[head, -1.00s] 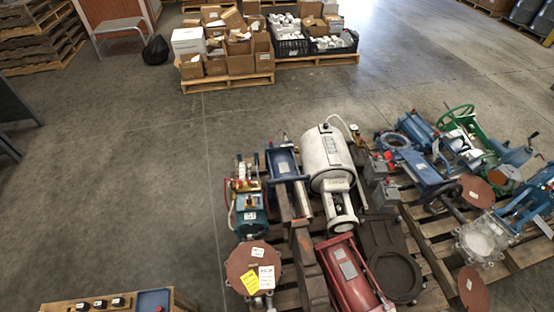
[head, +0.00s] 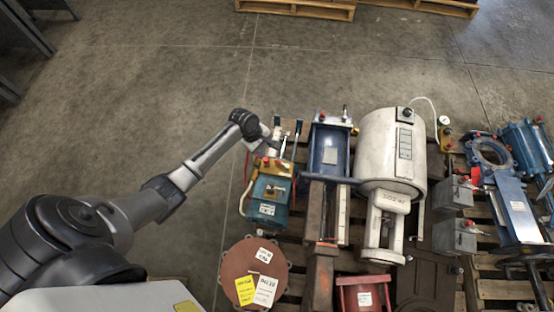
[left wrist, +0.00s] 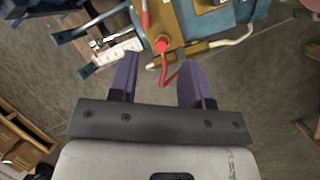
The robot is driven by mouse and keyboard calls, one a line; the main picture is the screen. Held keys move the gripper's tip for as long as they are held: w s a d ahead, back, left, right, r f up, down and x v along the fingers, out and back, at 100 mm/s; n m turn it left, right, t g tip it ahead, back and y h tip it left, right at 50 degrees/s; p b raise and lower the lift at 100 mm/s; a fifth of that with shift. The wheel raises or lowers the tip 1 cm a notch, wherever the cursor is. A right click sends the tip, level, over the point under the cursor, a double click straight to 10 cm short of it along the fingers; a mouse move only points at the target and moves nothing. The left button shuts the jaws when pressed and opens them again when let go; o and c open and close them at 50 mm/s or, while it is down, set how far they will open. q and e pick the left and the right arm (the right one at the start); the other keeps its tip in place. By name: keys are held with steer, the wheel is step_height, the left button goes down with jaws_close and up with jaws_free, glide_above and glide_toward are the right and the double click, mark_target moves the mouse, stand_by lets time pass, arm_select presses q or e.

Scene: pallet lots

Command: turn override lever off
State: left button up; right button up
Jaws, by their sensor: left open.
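A teal and brass pump unit (head: 268,197) with thin upright handles stands at the left edge of the pallet of equipment. In the left wrist view the unit (left wrist: 203,22) shows a brass block, a red knob (left wrist: 162,45), a red hose and a red-sleeved rod (left wrist: 145,14). I cannot tell which part is the override lever. My left gripper (head: 266,146) is over the back of this unit. In the left wrist view its purple fingers (left wrist: 158,66) are apart, one on each side of the red hose, and hold nothing visible. My right gripper is out of view.
A rust-brown round flange (head: 240,268) with yellow and white tags lies in front of the unit. A blue cylinder assembly (head: 328,150) and a white tank (head: 378,150) stand to the right. Bare concrete floor (head: 150,90) is clear to the left.

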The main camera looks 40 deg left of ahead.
mark_target(280, 162)
arm_select(q)
steer(key=w+d+f+b, duration=0.1)
steer(key=f+b, duration=0.2)
steer(key=f, duration=0.1)
steer(key=w+f+n+b, duration=0.1)
steer(key=w+f+b, duration=0.1)
steer(key=f+b, duration=0.1)
steer(key=w+d+f+n+b, duration=0.1)
steer(key=f+b, duration=0.2)
steer(key=f, duration=0.3)
steer(key=shift+w+d+f, duration=0.1)
steer(key=shift+w+d, duration=0.15)
steer(key=shift+d, duration=0.1)
steer(key=shift+w+d+f+b, duration=0.2)
steer(key=shift+f+b, duration=0.2)
steer(key=shift+b, duration=0.15)
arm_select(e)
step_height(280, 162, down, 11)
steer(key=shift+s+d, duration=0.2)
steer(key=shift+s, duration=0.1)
arm_select(q)
steer(key=shift+c, duration=0.2)
steer(key=c, duration=0.3)
jaws_close()
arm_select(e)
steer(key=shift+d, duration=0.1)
